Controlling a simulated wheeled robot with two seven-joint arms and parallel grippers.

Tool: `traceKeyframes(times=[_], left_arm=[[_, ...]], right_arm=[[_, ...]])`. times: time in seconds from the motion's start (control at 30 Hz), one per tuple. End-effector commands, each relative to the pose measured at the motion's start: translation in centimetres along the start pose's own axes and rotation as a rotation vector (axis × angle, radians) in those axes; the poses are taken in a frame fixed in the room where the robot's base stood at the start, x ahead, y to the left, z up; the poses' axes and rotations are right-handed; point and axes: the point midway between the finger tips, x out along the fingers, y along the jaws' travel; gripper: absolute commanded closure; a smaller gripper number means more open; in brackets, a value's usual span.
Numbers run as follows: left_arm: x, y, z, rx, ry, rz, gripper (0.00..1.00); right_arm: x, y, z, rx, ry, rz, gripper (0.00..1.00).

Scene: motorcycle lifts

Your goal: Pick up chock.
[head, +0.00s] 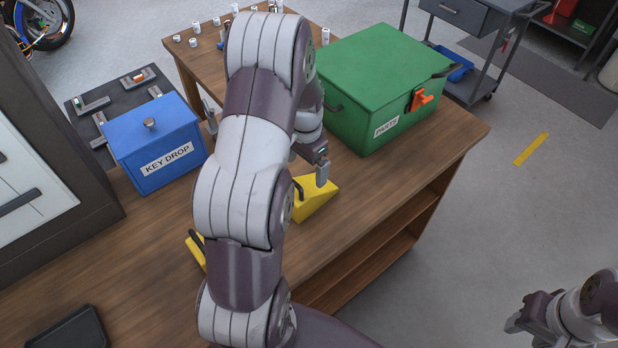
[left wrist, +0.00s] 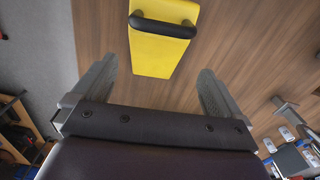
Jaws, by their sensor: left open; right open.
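A yellow wedge-shaped chock (head: 316,201) with a black handle lies on the wooden bench. It also shows, handle towards the top, in the left wrist view (left wrist: 155,55). A second yellow chock (head: 196,252), mostly hidden behind my left arm, lies further left. My left gripper (left wrist: 158,85) is open and empty above the bench. In the head view one of its fingers shows close above the right chock, and my arm hides most of the rest. In the wrist view the chock lies beyond the fingertips, not between them. My right gripper (head: 518,314) is open and empty over the floor.
A green parts box (head: 375,75) with an orange latch stands behind the right chock. A blue key drop box (head: 155,145) stands to the left. A dark tray-like object (head: 72,332) lies front left. The bench edge is close to the right chock.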

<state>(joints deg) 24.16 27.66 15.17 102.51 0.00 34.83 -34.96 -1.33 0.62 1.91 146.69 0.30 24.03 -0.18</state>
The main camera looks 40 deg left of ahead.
Motion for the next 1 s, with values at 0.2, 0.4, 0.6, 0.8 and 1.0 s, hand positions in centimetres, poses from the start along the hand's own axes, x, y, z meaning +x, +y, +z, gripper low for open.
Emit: traceKeyframes(times=[0.2,0.4,0.6,0.8,1.0], left_arm=[[4.5,0.1,0.0,0.001,-0.002,0.001,0.0],[7.0,0.2,0.3,0.0,-0.004,0.003,0.0],[10.4,0.0,0.3,0.0,0.001,-0.001,0.0],[10.9,0.0,0.3,0.0,0.003,-0.002,0.0],[10.8,0.0,0.3,0.0,0.003,-0.002,0.52]], right_arm=[[-1.3,0.0,-0.1,0.0,0.0,0.0,0.57],[-2.9,0.0,-0.3,0.0,0.0,0.0,0.57],[-3.9,0.0,-0.5,0.0,0.001,0.0,0.57],[-3.8,0.0,-0.5,0.0,0.0,0.0,0.57],[-3.8,0.0,-0.5,0.0,0.0,0.0,0.57]])
